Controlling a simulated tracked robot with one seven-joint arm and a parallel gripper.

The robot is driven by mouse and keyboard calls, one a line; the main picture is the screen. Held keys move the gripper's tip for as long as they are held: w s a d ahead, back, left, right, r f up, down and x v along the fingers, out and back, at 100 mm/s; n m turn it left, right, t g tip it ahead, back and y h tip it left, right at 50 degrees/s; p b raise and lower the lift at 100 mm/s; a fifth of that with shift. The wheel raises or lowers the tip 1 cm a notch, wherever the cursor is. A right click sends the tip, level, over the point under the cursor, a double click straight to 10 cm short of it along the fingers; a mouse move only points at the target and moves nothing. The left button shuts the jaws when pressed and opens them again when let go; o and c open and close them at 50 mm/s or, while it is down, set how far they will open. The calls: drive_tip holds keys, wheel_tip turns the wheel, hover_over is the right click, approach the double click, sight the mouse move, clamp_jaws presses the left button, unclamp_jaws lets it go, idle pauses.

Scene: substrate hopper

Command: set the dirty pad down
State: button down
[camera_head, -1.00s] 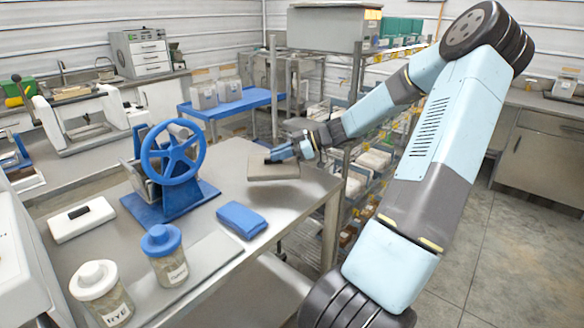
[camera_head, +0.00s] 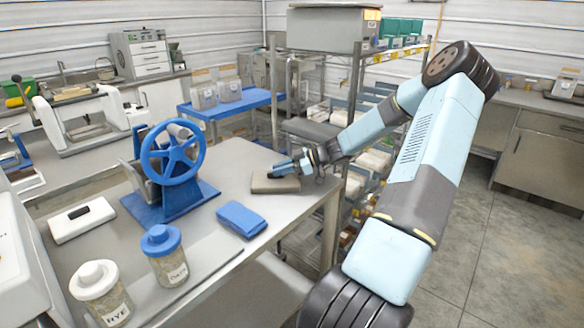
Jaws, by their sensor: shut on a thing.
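The dirty pad (camera_head: 272,184), a flat grey-brown block, is at the right rear end of the steel table (camera_head: 222,178), close to its edge. My gripper (camera_head: 284,168) reaches in from the right and is shut on the pad at its upper side. The fingers cover part of the pad. The pad lies level at about the table surface; I cannot tell whether it touches the top. A blue folded pad (camera_head: 241,219) lies on the table nearer the front, apart from the gripper.
A blue hand-wheel device (camera_head: 172,170) stands left of the pads. Two jars, one blue-lidded (camera_head: 165,258) and one white-lidded (camera_head: 101,295), stand in front. A white box (camera_head: 82,220) lies at left. Wire shelving (camera_head: 368,165) stands behind the table's right end.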

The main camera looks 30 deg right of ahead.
drive_tip(key=c, duration=1.1)
unclamp_jaws()
drive_tip(key=shift+f, duration=0.15)
